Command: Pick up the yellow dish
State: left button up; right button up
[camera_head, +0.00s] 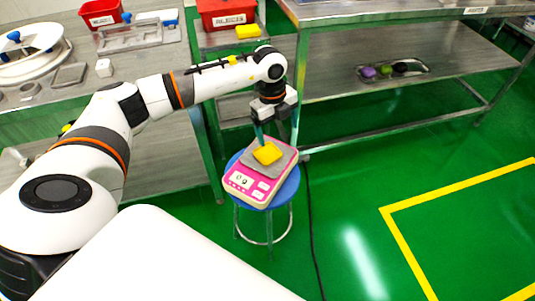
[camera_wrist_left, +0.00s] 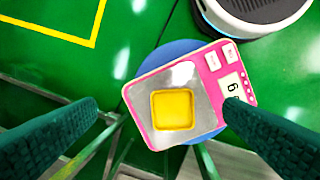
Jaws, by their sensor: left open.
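The yellow dish (camera_head: 267,153) is a small square dish lying on the metal plate of a pink and white scale (camera_head: 247,187). The scale stands on a round blue stool (camera_head: 287,190). In the left wrist view the dish (camera_wrist_left: 172,110) lies on the scale's plate (camera_wrist_left: 148,88), beyond and between the two dark green fingers. My left gripper (camera_head: 271,133) points down just above the dish, and its fingers are open with nothing between them. It also shows in the left wrist view (camera_wrist_left: 160,118). My right gripper is not in view.
A metal table (camera_head: 150,50) with trays and a red bin (camera_head: 101,13) stands at the left. A metal shelf rack (camera_head: 400,60) holds a tray of small dark and purple items. Another yellow item (camera_head: 248,31) lies near a red bin (camera_head: 226,14). Green floor at the right is clear.

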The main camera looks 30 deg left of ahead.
pick_arm(q)
jog(key=a+n+y, duration=0.1)
jog(key=a+y, duration=0.1)
jog(key=a, duration=0.2)
jog(key=b, duration=0.1)
send_over(267, 154)
notch_tip(267, 154, down, 5)
jog(key=shift+s+a+f, duration=0.15)
jog(key=shift+d+f+b, duration=0.15)
jog(key=shift+f+b, duration=0.15)
jog(key=shift+f, duration=1.2)
jog(key=shift+d+f+b, duration=0.1)
jog(key=shift+f+b, duration=0.2)
jog(key=shift+f, duration=1.15)
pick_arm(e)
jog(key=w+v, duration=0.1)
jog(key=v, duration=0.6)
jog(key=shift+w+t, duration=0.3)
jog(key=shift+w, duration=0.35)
pick_arm(q)
jog(key=shift+c, duration=0.5)
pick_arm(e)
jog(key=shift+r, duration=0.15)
